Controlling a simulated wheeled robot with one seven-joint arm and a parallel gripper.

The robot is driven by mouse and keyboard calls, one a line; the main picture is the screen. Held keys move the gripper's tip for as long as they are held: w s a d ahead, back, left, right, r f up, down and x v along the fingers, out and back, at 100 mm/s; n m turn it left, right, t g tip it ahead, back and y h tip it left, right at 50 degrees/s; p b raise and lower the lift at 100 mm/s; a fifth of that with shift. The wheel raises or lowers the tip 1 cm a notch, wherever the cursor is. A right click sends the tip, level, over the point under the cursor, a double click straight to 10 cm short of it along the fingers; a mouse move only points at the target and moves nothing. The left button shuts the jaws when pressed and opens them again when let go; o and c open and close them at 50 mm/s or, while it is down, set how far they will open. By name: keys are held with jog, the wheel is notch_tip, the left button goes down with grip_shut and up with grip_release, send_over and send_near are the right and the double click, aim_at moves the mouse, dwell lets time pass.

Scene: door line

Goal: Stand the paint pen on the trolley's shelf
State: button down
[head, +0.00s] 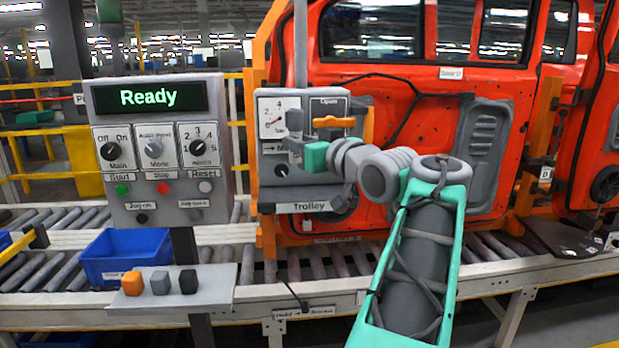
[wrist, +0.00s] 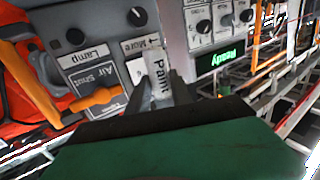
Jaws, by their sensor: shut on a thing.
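The paint pen is a white cylinder with a dark-lettered label (wrist: 158,80), seen in the wrist view between my fingers. My gripper (wrist: 155,92) is shut on it; the fingers hide part of it. In the head view my gripper (head: 292,148) is in front of the trolley's grey panel, left of its orange lever. A small pale upright piece above the fingers there seems to be the pen. The trolley's shelf (head: 285,208) is the narrow ledge marked "Trolley" below the gripper. My wrist covers part of the space above the shelf.
The panel's orange lever (head: 334,122) and lower knob (head: 283,170) are close to my gripper. A control box (head: 160,150) reading "Ready" stands to the left, above a small ledge with three coloured blocks (head: 160,283). A blue bin (head: 125,255) and orange vehicle body are behind.

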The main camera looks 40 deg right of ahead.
jog(key=w+d+f, duration=0.1)
jog(key=d+f, duration=0.1)
jog(key=w+d+f, duration=0.1)
jog(key=w+d+f+p, duration=0.1)
jog(key=d+f, duration=0.1)
jog(key=shift+w+d+f, duration=0.3)
jog(key=shift+w+f, duration=0.05)
jog(key=shift+w, duration=0.05)
jog(key=f, duration=0.2)
jog(key=d+f+p, duration=0.1)
jog(key=shift+w+f, duration=0.3)
jog(key=shift+f, duration=0.05)
jog(key=shift+a+f, duration=0.1)
jog(key=shift+f, duration=0.3)
jog(key=shift+f+b, duration=0.4)
jog(key=shift+b, duration=0.05)
jog(key=c, duration=1.1)
grip_release()
jog(key=shift+r, duration=0.1)
jog(key=shift+c, duration=0.2)
